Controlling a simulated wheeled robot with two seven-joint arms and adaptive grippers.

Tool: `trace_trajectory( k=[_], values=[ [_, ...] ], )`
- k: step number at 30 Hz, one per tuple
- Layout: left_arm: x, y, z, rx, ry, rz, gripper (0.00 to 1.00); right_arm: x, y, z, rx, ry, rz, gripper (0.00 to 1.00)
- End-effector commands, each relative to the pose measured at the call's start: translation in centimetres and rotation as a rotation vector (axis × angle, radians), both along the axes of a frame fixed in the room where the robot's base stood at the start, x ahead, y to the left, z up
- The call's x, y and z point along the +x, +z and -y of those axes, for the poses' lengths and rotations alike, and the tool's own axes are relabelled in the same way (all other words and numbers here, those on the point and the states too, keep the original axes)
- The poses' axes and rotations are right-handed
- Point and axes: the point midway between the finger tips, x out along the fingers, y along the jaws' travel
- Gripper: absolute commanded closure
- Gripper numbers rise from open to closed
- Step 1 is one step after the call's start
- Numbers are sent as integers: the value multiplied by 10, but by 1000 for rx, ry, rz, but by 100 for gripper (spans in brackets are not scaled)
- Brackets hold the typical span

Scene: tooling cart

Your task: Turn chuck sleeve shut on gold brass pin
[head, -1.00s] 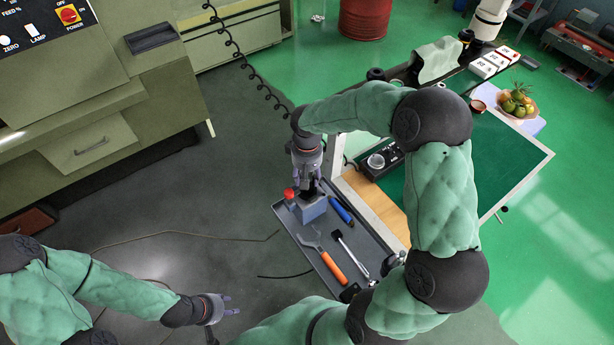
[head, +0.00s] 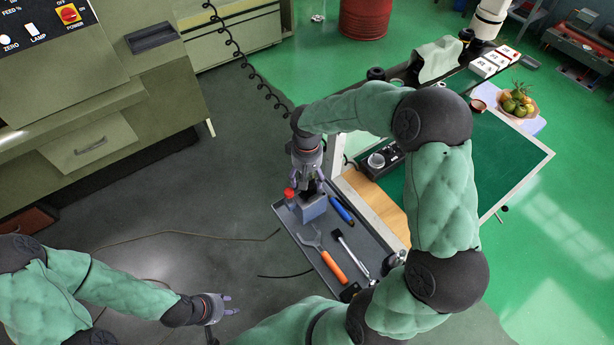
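A blue-grey block (head: 313,208) stands at the far end of a grey tray, with a red-topped part (head: 289,193) beside it. My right gripper (head: 311,190) points down onto the top of this block. Its fingers cover what is there, so I cannot make out the chuck sleeve or the gold brass pin, nor whether the fingers are closed on anything. My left gripper (head: 231,304) is at the lower left, away from the tray. Its fingers are apart and nothing shows between them.
The grey tray (head: 291,228) also holds an orange-handled tool (head: 333,267), a black-and-silver tool (head: 351,250) and a blue-handled tool (head: 341,210). A green-topped bench (head: 500,165) is at the right. The floor left of the tray is clear except for thin cables.

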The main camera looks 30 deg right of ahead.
Motion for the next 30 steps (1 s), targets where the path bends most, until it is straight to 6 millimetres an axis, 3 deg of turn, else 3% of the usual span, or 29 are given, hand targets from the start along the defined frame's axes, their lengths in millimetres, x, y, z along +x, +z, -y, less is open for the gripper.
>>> trace_trajectory(
  k=[5, 18, 24, 30],
  values=[
    [0, 0, 0, 0, 0, 0, 60, 2, 17, 0, -1, 0, 6, 28],
    [0, 0, 0, 0, 0, 0, 60, 1, 97, -1, 0, 1, 2, 28],
    [0, 0, 0, 0, 0, 0, 60, 0, 116, -1, 1, 0, -2, 28],
    [0, 0, 0, 0, 0, 0, 60, 0, 119, -1, 1, 0, -2, 28]
  ],
)
